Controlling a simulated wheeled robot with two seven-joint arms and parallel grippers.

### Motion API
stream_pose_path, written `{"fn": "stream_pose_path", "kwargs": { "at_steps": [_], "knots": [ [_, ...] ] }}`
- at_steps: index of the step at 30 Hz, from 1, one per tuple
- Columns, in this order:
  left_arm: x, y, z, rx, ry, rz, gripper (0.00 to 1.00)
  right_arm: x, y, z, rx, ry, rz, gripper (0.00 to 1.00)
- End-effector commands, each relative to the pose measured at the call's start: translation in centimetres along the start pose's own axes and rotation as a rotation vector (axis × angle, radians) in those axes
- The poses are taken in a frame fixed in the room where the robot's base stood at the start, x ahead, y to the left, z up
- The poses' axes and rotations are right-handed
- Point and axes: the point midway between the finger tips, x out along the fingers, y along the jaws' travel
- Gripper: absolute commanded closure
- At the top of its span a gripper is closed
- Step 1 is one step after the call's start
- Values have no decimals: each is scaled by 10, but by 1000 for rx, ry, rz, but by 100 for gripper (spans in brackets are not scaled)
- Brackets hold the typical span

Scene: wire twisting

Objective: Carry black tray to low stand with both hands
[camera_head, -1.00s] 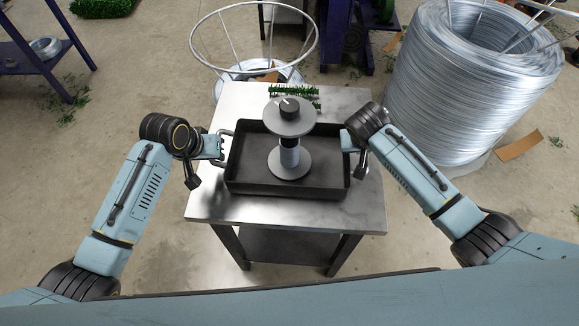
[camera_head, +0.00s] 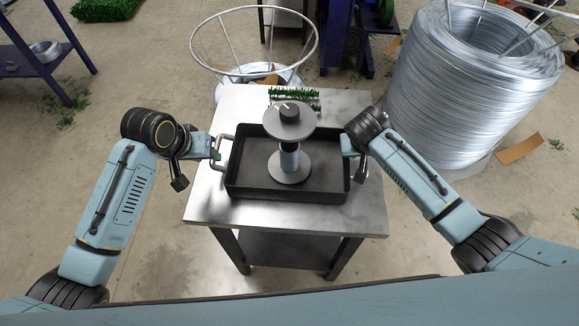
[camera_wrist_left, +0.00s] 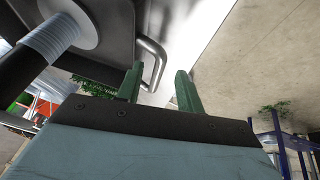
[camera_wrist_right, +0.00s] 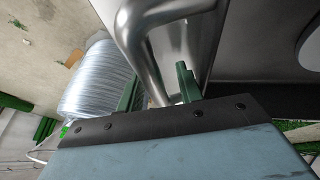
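The black tray (camera_head: 250,186) sits flat on a steel-topped stand (camera_head: 345,217) and carries a grey spool (camera_head: 289,166). Its left handle (camera_head: 222,154) is a metal loop, also seen in the left wrist view (camera_wrist_left: 152,62). My left gripper (camera_head: 216,148) is open beside this handle; in the left wrist view the loop lies just ahead of and partly between its fingertips (camera_wrist_left: 160,76). My right gripper (camera_head: 346,145) is at the tray's right side. In the right wrist view its fingers (camera_wrist_right: 158,80) are apart, with the right handle (camera_wrist_right: 140,40) passing between them; contact is unclear.
Green wire pieces (camera_head: 293,94) lie on the stand behind the tray. A white wire frame (camera_head: 252,72) stands behind it, and a large wire coil (camera_head: 470,85) stands at the right. A purple table (camera_head: 35,62) is at the far left.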

Motion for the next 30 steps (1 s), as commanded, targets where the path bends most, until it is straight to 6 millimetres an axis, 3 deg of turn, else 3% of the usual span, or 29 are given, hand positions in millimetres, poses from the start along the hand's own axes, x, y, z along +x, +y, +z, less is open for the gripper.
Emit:
{"fn": "stream_pose_path", "kwargs": {
  "at_steps": [3,9,17,22,30],
  "knots": [
    [-26,0,0,3,4,-1,63,0,0,0,0,0,0,64],
    [-60,0,0,2,1,-1,63,0,0,0,0,0,0,64],
    [-75,0,0,1,-1,-2,63,-5,0,0,0,0,-1,64],
    [-75,0,0,1,-1,-2,63,-28,-1,0,-1,2,-3,64],
    [-75,0,0,1,-1,-2,63,-84,-1,0,0,3,-4,64]
  ]
}}
